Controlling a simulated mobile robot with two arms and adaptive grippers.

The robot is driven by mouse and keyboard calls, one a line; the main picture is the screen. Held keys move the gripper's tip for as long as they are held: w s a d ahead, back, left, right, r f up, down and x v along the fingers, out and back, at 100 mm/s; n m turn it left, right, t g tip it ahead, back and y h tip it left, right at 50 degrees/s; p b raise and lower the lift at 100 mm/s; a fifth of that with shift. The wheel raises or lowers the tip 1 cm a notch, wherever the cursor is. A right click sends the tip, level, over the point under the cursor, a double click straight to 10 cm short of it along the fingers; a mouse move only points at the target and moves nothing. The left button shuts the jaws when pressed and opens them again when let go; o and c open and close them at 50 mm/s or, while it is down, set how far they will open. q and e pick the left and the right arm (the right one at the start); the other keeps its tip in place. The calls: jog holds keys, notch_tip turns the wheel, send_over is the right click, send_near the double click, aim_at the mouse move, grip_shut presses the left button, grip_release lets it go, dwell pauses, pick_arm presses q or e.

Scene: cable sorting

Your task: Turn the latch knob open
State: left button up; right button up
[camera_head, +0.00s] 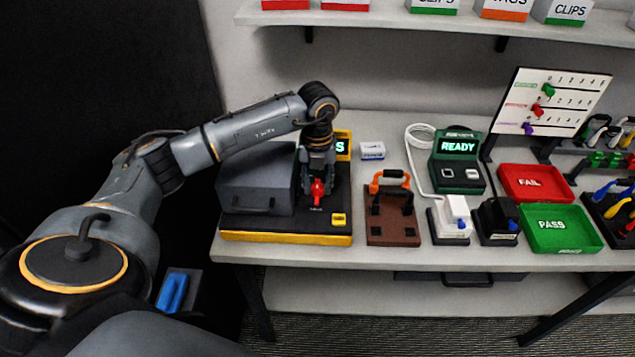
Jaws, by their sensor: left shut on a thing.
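The red latch knob (317,190) stands on the black-topped base of a machine with a yellow lower edge (286,238), just right of its grey box-shaped cover (258,180). My left gripper (317,179) points down over the knob and is shut on it. The gripper hides the knob's upper part, so I cannot tell which way it is turned. My right gripper is not in view.
Right of the machine are a brown block with an orange handle (392,222), a green READY device (458,160), white and black plug stands, and red FAIL (535,183) and green PASS (561,229) trays. A shelf (380,22) with boxes hangs above.

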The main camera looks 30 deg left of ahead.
aim_at(317, 183)
pick_arm(q)
jog(key=o, duration=1.2)
jog(key=shift+c, duration=0.2)
notch_tip(317, 183, up, 12)
